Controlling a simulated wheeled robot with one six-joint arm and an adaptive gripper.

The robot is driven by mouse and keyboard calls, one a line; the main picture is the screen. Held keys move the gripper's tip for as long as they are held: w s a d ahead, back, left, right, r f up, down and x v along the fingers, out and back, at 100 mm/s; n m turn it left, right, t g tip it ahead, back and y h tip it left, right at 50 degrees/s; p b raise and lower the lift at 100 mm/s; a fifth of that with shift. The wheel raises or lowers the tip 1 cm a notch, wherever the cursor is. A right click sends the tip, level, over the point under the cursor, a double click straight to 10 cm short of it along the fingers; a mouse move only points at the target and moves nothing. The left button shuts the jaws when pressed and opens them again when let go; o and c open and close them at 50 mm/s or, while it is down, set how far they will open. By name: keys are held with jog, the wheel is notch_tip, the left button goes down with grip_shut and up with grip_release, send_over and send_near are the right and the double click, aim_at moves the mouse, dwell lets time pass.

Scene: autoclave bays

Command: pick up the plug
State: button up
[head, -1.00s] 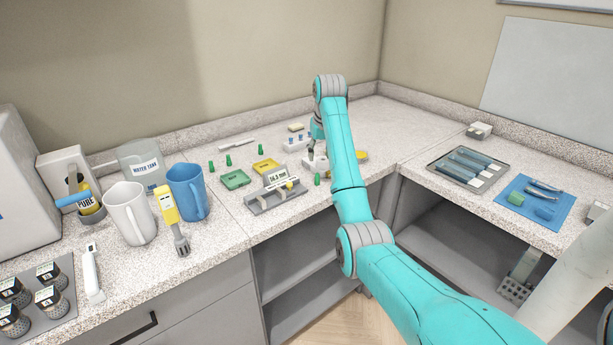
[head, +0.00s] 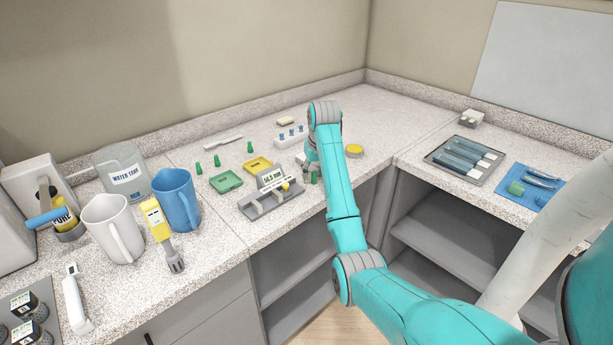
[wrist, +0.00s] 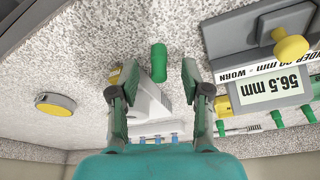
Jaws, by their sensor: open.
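Several green plugs stand on the speckled counter. One green plug (head: 313,177) is beside the grey gauge, just left of my arm. In the wrist view a green plug (wrist: 158,62) shows ahead of the fingertips, roughly between their lines, and is not held. My gripper (wrist: 150,82) is open, with one dark-green-padded finger on each side. In the head view my arm mostly hides the gripper. Three other green plugs (head: 217,160) stand farther left. The grey gauge (head: 270,200) reads 56.5 mm and has a yellow knob (wrist: 291,47).
A white block (wrist: 148,105) sits between my fingers' lines in the wrist view. A yellow round dish (head: 354,150) is right of my arm. Green (head: 226,181) and yellow (head: 257,164) trays lie near the gauge. A blue jug (head: 178,199) stands left.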

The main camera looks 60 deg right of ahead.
jog(key=shift+w+d+f, duration=0.15)
jog(key=shift+f, duration=0.45)
grip_shut()
